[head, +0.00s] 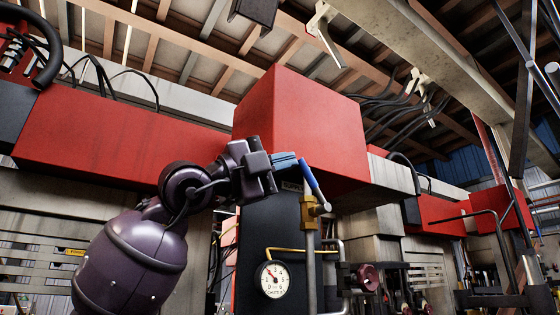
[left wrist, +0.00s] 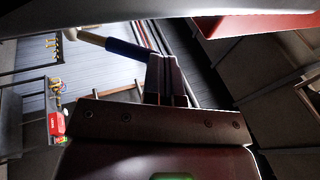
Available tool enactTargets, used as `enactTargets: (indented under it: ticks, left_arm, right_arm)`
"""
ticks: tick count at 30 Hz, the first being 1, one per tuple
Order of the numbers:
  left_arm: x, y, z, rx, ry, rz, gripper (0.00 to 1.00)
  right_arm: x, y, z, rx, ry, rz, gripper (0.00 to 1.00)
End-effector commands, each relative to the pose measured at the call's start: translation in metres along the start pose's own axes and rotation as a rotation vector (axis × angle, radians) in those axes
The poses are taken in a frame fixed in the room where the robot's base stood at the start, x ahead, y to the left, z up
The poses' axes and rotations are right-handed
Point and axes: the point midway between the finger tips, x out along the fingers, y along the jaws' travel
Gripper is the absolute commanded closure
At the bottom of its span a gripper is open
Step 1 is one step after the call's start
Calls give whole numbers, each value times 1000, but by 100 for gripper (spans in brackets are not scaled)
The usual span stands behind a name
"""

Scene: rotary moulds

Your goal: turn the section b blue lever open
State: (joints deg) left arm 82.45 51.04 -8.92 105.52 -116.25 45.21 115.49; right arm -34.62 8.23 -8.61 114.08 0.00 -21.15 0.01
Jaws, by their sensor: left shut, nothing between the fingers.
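The blue lever (head: 309,176) sits on a brass valve (head: 313,210) on a vertical pipe, in front of the red housing. It slants from the valve up to the left. My left gripper (head: 292,160) is at the lever's upper end, with its fingers together and nothing between them. In the left wrist view the shut fingers (left wrist: 166,78) point away from the camera. The lever's blue sleeve (left wrist: 128,48) shows just left of the fingertips there. I cannot tell whether they touch. My right gripper is in neither view.
A round pressure gauge (head: 273,279) is below the lever, with a brass tube (head: 300,250) above it. The large red housing (head: 300,125) stands close behind the gripper. A dark red knob (head: 367,277) is at lower right.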

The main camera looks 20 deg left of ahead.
Motion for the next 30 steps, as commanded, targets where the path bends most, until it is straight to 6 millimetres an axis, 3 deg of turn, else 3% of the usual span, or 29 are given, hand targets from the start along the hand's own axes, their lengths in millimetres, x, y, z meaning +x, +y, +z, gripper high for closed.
enactTargets:
  ticks: [3,9,30]
  left_arm:
    - [8,-12,-1,-14,3,91,100]
    - [13,-11,1,-37,2,212,100]
    - [11,-5,6,-49,3,258,100]
  right_arm:
    - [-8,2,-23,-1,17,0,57]
    - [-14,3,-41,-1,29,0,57]
    - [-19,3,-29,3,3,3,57]
